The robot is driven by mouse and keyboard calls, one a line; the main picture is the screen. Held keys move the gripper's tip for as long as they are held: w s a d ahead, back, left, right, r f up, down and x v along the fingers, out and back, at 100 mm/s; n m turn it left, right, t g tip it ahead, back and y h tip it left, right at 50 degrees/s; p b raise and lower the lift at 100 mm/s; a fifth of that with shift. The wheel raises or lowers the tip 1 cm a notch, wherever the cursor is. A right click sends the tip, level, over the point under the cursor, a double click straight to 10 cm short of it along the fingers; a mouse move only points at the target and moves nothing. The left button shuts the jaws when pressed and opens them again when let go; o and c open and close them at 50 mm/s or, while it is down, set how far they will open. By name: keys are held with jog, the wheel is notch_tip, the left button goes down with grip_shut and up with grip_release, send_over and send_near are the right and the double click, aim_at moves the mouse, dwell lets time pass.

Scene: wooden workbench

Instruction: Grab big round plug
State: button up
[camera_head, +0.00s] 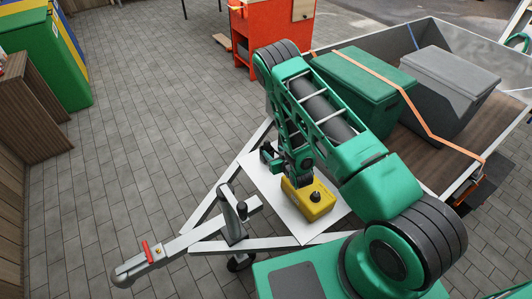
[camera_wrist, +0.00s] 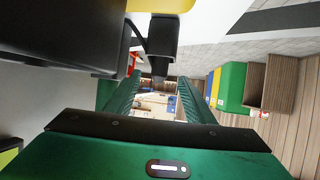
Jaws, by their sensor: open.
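A yellow box (camera_head: 300,203) sits on the white panel of the trailer's drawbar. A black round knob-like part (camera_head: 316,197) stands on its top; it seems to be the plug. My gripper (camera_head: 272,156) is low beside the box, on its far left side, partly hidden by my arm. In the wrist view its two green fingers (camera_wrist: 160,100) are apart, with distant background between them. The yellow box (camera_wrist: 160,5) shows at the top edge, with a black upright part (camera_wrist: 162,38) extending from it towards the fingertips. I cannot tell whether anything touches.
A white panel (camera_head: 267,187) lies on the trailer frame around the box. A jockey-wheel post (camera_head: 232,215) stands to the left. Paved floor lies open at left.

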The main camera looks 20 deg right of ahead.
aim_at(268, 148)
jog(key=shift+x, duration=3.55)
jog(key=c, duration=1.2)
